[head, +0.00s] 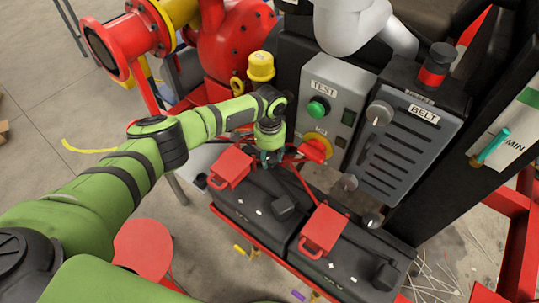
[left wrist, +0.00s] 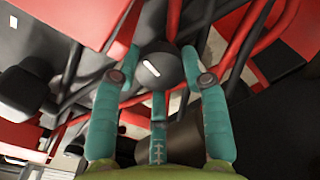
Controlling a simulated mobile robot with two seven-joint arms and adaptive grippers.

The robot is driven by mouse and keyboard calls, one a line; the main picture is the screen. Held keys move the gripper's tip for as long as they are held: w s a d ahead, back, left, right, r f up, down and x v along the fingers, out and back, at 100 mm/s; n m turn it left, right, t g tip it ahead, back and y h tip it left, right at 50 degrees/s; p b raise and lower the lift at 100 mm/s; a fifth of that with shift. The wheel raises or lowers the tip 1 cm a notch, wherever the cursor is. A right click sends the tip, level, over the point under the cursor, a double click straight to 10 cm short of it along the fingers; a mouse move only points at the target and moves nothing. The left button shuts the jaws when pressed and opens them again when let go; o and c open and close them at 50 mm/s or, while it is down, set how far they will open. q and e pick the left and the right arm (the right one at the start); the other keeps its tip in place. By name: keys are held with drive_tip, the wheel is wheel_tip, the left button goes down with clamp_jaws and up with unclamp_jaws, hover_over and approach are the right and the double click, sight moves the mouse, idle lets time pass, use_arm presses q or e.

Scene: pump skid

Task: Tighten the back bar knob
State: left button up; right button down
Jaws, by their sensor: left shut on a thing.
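In the left wrist view a round black knob (left wrist: 160,72) with a white mark on its face sits between the teal fingers of my left gripper (left wrist: 161,60). The fingers are closed around its sides. In the head view my left gripper (head: 268,157) points down behind the rear black battery box (head: 245,212), beside its red cap. There the gripper hides the knob it holds, and how tight the knob is cannot be seen. My right gripper is not in view.
A grey TEST panel (head: 328,100) with a green button and a BELT panel (head: 410,130) stand close to the right of my gripper. A second black box (head: 340,265) with a red cap is nearer. Red pump piping (head: 235,45) rises behind. Open floor lies left.

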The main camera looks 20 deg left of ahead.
use_arm(q)
drive_tip(key=shift+s+n+p, duration=0.15)
drive_tip(key=shift+n+p, duration=0.25)
drive_tip(key=shift+n, duration=0.1)
drive_tip(key=shift+a+f+n, duration=0.1)
drive_tip(key=shift+n, duration=0.3)
drive_tip(key=o, duration=1.1)
drive_tip(key=shift+o, duration=0.2)
